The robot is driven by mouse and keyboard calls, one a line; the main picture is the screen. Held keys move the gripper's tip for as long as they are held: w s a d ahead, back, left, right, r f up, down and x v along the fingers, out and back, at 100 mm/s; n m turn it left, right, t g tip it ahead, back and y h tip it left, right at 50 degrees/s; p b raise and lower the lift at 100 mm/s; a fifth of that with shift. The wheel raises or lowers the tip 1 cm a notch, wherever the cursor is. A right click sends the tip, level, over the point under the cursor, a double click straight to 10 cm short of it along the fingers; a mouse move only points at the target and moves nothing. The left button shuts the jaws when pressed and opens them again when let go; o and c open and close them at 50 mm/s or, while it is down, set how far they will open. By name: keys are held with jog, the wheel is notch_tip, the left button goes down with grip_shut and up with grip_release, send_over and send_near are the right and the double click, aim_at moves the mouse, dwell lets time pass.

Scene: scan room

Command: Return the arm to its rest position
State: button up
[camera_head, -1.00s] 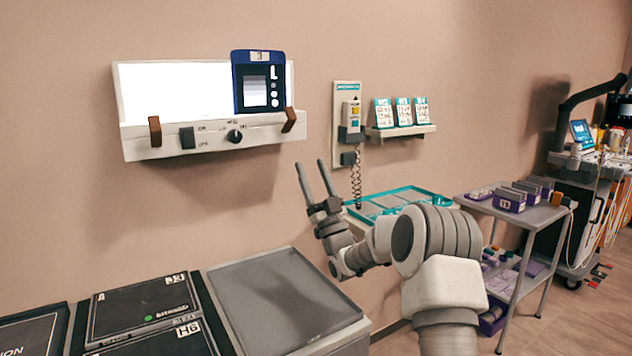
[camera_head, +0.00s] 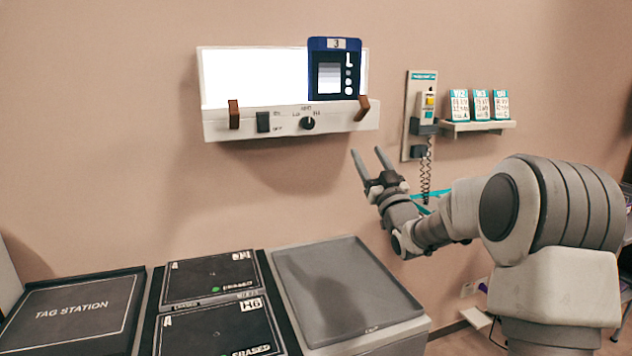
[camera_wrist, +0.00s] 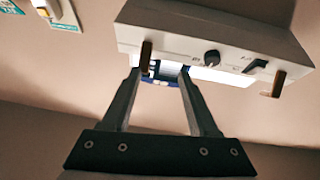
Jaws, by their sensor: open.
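My gripper (camera_head: 372,164) is raised in front of the wall, below and right of the lit viewing box. Its two fingers are apart with nothing between them. In the wrist view my gripper (camera_wrist: 160,85) also shows open, its fingers pointing toward the underside of the viewing box (camera_wrist: 190,38). My arm reaches in from the right, bent, and covers part of the teal tray (camera_head: 428,203) behind it.
The lit viewing box (camera_head: 255,122) holds a blue-framed plate (camera_head: 335,68). A handset on a wall panel (camera_head: 412,140) and a card shelf (camera_head: 478,128) hang to the right. Below are a grey tray (camera_head: 318,262), black cassettes (camera_head: 215,330) and the tag station (camera_head: 68,312).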

jog(key=s+f+m+g+h, duration=0.15)
jog(key=s+f+g, duration=0.4)
jog(key=s, duration=0.95)
jog(key=s+f+m+g+h, duration=0.1)
jog(key=s+f+g+h, duration=0.4)
jog(key=s, duration=1)
jog(key=s+f+m+g, duration=0.1)
jog(key=s+f+g, duration=0.45)
jog(key=s, duration=1.05)
notch_tip(320, 180, up, 22)
jog(key=w+g+p, duration=0.1)
jog(key=p, duration=1.9)
jog(key=shift+a, duration=0.2)
